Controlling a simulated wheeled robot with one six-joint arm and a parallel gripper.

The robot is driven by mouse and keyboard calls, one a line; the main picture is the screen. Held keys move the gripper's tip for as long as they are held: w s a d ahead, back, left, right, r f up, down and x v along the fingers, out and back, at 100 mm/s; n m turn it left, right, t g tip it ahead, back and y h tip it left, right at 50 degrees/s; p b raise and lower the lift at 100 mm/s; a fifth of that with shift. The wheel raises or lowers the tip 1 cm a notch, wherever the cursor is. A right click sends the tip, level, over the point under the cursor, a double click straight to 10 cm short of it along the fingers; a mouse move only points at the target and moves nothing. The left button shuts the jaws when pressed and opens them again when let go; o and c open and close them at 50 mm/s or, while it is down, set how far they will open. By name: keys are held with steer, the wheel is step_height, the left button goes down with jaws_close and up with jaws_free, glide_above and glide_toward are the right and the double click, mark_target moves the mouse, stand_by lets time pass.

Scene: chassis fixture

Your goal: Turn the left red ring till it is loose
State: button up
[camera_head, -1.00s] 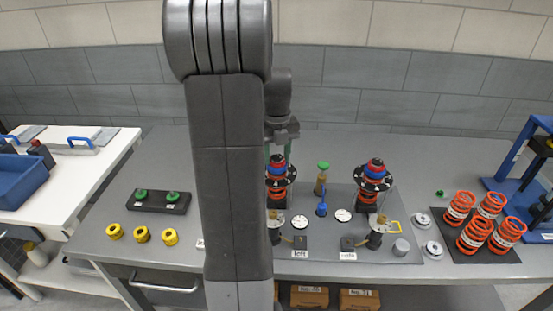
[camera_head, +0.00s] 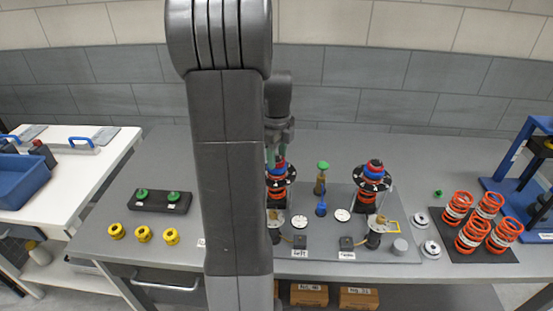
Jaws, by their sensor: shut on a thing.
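The left red ring (camera_head: 280,162) sits at the top of the left strut assembly, above a blue part (camera_head: 279,172) and a black disc with white marks. My gripper (camera_head: 276,157) reaches down at the ring from above, and its green-tipped fingers are shut on it. My arm hides the left side of the ring and of the assembly. The right strut assembly stands to the right with its own red ring (camera_head: 375,163) on top of a blue part, above a similar black disc.
Between the assemblies stand a green-topped brown cylinder (camera_head: 321,180) and a blue tool (camera_head: 321,207). Orange springs (camera_head: 475,233) stand on a black mat at right. Yellow rings (camera_head: 143,234) lie at left near a black block (camera_head: 159,202). The table behind the assemblies is clear.

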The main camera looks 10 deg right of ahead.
steer(key=n, duration=0.4)
steer(key=shift+n+p, duration=0.45)
steer(key=shift+n, duration=1.65)
steer(key=o, duration=0.7)
step_height(320, 180, up, 5)
steer(key=p, duration=0.3)
steer(key=shift+r, duration=1.05)
steer(key=shift+f, duration=0.15)
